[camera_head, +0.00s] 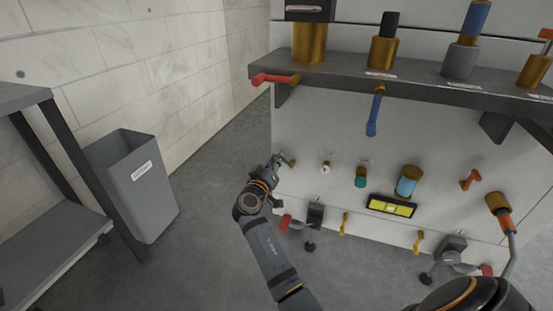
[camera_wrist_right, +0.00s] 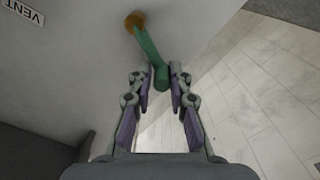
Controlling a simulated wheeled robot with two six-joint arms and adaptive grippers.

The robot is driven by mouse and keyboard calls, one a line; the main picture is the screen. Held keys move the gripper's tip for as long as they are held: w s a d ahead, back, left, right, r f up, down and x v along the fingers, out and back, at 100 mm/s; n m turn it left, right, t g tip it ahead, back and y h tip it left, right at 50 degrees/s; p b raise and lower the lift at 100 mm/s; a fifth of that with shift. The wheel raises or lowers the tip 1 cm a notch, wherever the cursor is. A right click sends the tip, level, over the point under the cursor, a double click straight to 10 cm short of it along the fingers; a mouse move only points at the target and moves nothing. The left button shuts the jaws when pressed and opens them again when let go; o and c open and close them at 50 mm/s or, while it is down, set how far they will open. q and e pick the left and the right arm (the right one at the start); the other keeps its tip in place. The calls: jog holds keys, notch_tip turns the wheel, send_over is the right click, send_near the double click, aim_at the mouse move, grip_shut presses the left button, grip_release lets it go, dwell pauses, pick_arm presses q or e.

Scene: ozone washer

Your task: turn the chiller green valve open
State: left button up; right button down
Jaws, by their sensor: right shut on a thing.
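The green valve (camera_head: 289,161) is on the left end of the pale panel in the head view, small and partly covered by my right gripper (camera_head: 274,166). In the right wrist view the green handle (camera_wrist_right: 148,46) slants down from a brass pivot (camera_wrist_right: 135,20) on the panel. The fingers of my right gripper (camera_wrist_right: 161,78) are shut on the handle's free end, one on each side. My left gripper is not in view.
A red lever (camera_head: 274,79) and a blue lever (camera_head: 375,112) hang at the dark shelf (camera_head: 420,91) above. A teal knob (camera_head: 361,177) and a yellow display (camera_head: 391,206) lie right of the valve. A grey bin (camera_head: 137,189) stands left, with open floor between.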

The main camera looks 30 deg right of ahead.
jog(key=shift+w+a+f+n+p, duration=0.1)
jog(key=shift+f+n+p, duration=0.1)
jog(key=shift+f+n, duration=0.55)
jog(key=shift+w+a+f+n+p, duration=0.1)
jog(key=shift+f+n+p, duration=0.15)
jog(key=shift+n, duration=0.95)
jog(key=shift+w+a+f+n+p, duration=0.15)
jog(key=shift+f+n, duration=0.4)
jog(key=shift+n, duration=0.4)
jog(key=shift+s+f, duration=0.1)
jog(key=shift+s, duration=0.05)
jog(key=c, duration=1.3)
grip_release()
jog(key=shift+d, duration=0.1)
notch_tip(320, 180, up, 10)
jog(key=shift+r, duration=0.1)
